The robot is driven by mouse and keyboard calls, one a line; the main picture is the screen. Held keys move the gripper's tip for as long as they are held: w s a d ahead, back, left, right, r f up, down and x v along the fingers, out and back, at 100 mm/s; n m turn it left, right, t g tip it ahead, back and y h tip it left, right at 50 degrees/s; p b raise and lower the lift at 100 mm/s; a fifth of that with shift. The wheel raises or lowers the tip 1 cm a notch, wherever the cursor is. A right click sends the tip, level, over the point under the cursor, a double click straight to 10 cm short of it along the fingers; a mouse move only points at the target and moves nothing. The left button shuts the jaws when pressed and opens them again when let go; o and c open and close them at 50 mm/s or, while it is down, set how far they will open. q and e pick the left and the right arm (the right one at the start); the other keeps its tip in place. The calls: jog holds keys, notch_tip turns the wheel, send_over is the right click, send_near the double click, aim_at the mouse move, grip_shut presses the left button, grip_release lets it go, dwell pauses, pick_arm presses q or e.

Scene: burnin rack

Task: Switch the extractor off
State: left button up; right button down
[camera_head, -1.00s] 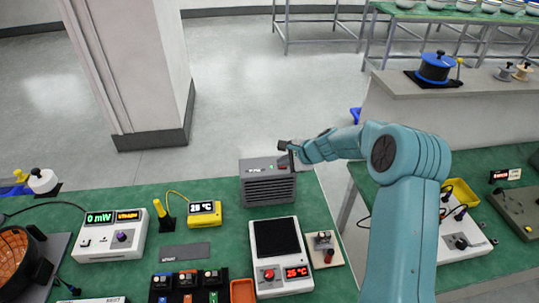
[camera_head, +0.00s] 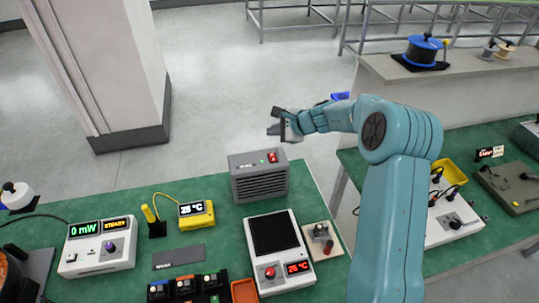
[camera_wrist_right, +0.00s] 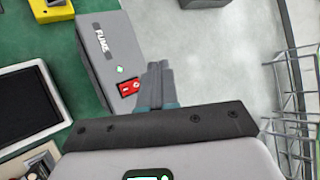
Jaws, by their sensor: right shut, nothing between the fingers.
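The extractor (camera_head: 259,183) is a grey box with a slatted front, standing at the back edge of the green bench. Its top carries a red rocker switch (camera_head: 272,157) and a small green light. In the right wrist view the extractor (camera_wrist_right: 92,45) has a "FUME" label, and the red switch (camera_wrist_right: 129,87) shows white marks; which side is pressed I cannot tell. My right gripper (camera_head: 275,130) is shut and empty, above and behind the switch, apart from it. In the wrist view its closed fingers (camera_wrist_right: 158,68) are just right of the switch. My left gripper is not in view.
A hot plate (camera_head: 274,234) with a red knob stands in front of the extractor. A yellow thermometer (camera_head: 196,213) and a white power meter (camera_head: 100,246) are to the left. Behind the extractor is open floor. A second bench stands to the right.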

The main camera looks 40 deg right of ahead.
notch_tip(320, 180, down, 3)
jog(key=d+b, duration=0.1)
jog(key=b, duration=0.4)
send_over(274, 157)
notch_tip(274, 157, down, 4)
jog(key=shift+f, duration=0.2)
jog(key=shift+s+d+f+b, duration=0.15)
jog(key=shift+d+f+b, duration=0.1)
jog(key=shift+f+b, duration=0.1)
jog(key=shift+w+a+r, duration=0.1)
jog(key=shift+w+a, duration=0.15)
jog(key=shift+s+d, duration=0.2)
jog(key=shift+w+a, duration=0.2)
jog(key=shift+s+d, duration=0.15)
